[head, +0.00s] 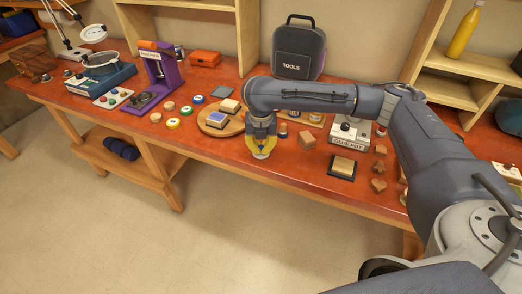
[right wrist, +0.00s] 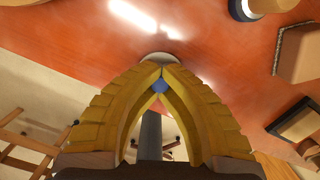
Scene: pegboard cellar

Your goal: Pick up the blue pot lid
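My right gripper (head: 261,152) hangs over the front edge of the red bench, near the round wooden board. In the right wrist view its yellow fingers (right wrist: 161,74) come together at the tips. A small blue piece, which I take to be the blue pot lid (right wrist: 160,86), shows between them just behind the tips. A pale rounded shape (right wrist: 157,57) shows just beyond the tips; I cannot tell whether it is part of the lid. The fingers hide most of the lid. The glue pot stand (head: 348,132) is to the right of the gripper. My left gripper is out of view.
The round wooden board (head: 212,128) holds blocks left of the gripper. A black tool case (head: 298,48) stands behind my arm. Wooden blocks (head: 307,139) and a dark pad with a block (head: 342,168) lie to the right. The floor in front is clear.

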